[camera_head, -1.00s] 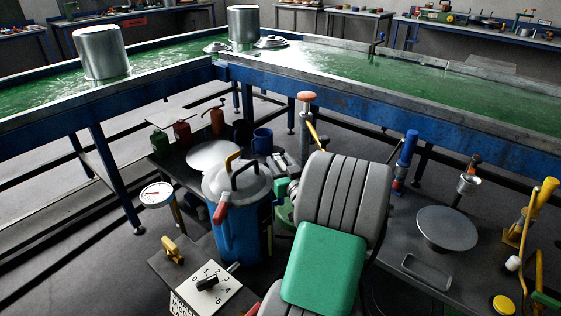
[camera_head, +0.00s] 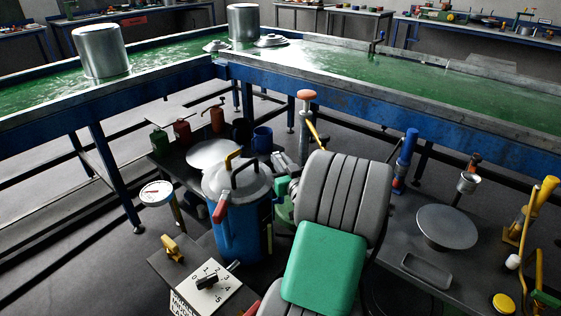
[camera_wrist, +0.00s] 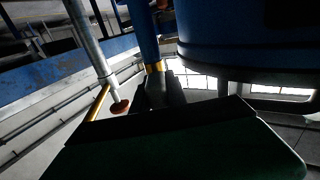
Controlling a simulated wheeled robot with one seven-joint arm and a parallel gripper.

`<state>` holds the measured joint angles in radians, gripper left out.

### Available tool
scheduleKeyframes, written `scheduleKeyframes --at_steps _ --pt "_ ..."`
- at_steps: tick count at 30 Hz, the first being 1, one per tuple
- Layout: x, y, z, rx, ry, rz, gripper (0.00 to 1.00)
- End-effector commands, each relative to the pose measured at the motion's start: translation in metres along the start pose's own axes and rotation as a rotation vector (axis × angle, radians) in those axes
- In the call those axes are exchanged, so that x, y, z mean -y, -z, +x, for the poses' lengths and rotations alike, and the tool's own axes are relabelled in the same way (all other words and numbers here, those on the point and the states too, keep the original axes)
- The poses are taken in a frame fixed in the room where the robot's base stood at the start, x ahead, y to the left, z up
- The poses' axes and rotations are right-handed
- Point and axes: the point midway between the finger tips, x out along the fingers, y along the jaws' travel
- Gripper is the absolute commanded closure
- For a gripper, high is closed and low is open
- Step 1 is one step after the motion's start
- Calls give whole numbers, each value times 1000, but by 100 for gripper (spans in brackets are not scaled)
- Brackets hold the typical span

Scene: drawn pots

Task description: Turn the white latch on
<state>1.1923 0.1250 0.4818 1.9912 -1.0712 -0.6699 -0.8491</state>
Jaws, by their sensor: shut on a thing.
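My gripper (camera_head: 283,186) is beside the right side of the blue pot (camera_head: 240,232), mostly hidden behind my green and grey arm. In the wrist view my dark fingers (camera_wrist: 160,92) are close together, at the yellow-banded end of a blue post (camera_wrist: 145,35). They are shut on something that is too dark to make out. The blue pot also fills the upper right of the wrist view (camera_wrist: 245,35). I cannot pick out a white latch for certain; a small white knob (camera_head: 513,262) sits by the yellow lever at the far right.
An orange-capped post (camera_head: 306,115) with a yellow rod stands just behind my gripper. A white dial box (camera_head: 208,288) and a gauge (camera_head: 157,194) are to the left. A dark bench with a round plate (camera_head: 447,228) is to the right. A blue-framed green table (camera_head: 400,82) runs behind.

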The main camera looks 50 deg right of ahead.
Motion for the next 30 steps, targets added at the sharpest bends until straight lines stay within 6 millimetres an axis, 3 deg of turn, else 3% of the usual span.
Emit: scheduleKeyframes --at_steps 7,16,27,28,30 --pt "-2 -11 2 -8 126 -3 100" --pt "0 -4 1 -4 364 -3 100" --pt "2 1 0 -1 394 -3 100" --pt "2 1 0 -1 394 -3 79" --pt "2 1 0 -1 393 -2 74"
